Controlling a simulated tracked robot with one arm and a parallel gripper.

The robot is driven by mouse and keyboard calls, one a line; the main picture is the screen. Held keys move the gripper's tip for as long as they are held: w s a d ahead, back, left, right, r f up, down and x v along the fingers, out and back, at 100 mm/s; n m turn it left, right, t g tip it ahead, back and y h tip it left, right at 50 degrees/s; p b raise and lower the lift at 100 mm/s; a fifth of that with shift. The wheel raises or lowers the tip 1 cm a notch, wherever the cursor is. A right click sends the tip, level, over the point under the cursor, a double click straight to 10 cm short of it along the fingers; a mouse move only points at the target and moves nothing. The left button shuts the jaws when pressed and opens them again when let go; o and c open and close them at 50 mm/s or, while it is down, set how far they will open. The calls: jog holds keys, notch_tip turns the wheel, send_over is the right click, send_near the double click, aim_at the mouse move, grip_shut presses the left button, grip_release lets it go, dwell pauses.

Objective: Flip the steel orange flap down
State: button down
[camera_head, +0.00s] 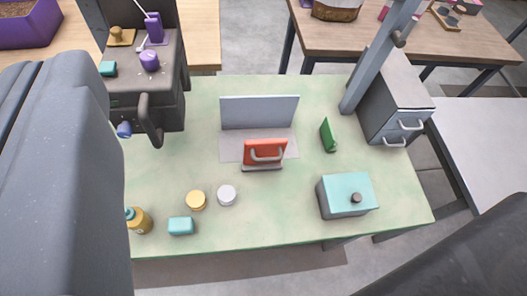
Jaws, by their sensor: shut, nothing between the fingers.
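The orange flap (251,148) stands up near the middle of the green table (300,215), leaning slightly. It has a pale steel loop handle (267,157) on its near face. Its lower edge meets a narrow grey base (262,168). A grey upright panel (259,112) stands behind it, with a flat grey plate (230,148) on the table between them. Nothing touches the flap. My gripper's fingers do not show; large grey parts, probably of my own arm, fill the left side and the lower right corner.
A teal-topped box (342,190) with a dark knob and a green wedge-shaped piece (326,136) stand right of the flap. A yellow disc (196,200), a white disc (227,195) and a teal block (181,226) lie front left. A dark machine (145,85) stands back left.

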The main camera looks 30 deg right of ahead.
jog(key=w+d+f+m+g+h+p, duration=0.1)
jog(key=w+d+f+g+p, duration=0.2)
jog(key=w+f, duration=0.45)
jog(key=w+d+f+g, duration=0.2)
jog(key=w+d+f, duration=0.4)
jog(key=f, duration=0.2)
jog(key=w+d+f+m+g+p, duration=0.1)
jog(key=d+f, duration=0.4)
jog(key=f, duration=0.5)
jog(key=w+d+f+g+p, duration=0.2)
jog(key=d+f+g, duration=0.3)
jog(key=f, duration=0.6)
jog(key=shift+w+m+g, duration=0.3)
jog(key=shift+w+m, duration=0.1)
jog(key=shift+w, duration=0.1)
send_over(262, 152)
jog(key=s, duration=0.2)
jog(key=f, duration=0.9)
jog(key=shift+w+a+f, duration=0.1)
jog(key=shift+a+f, duration=0.05)
jog(key=shift+a, duration=0.1)
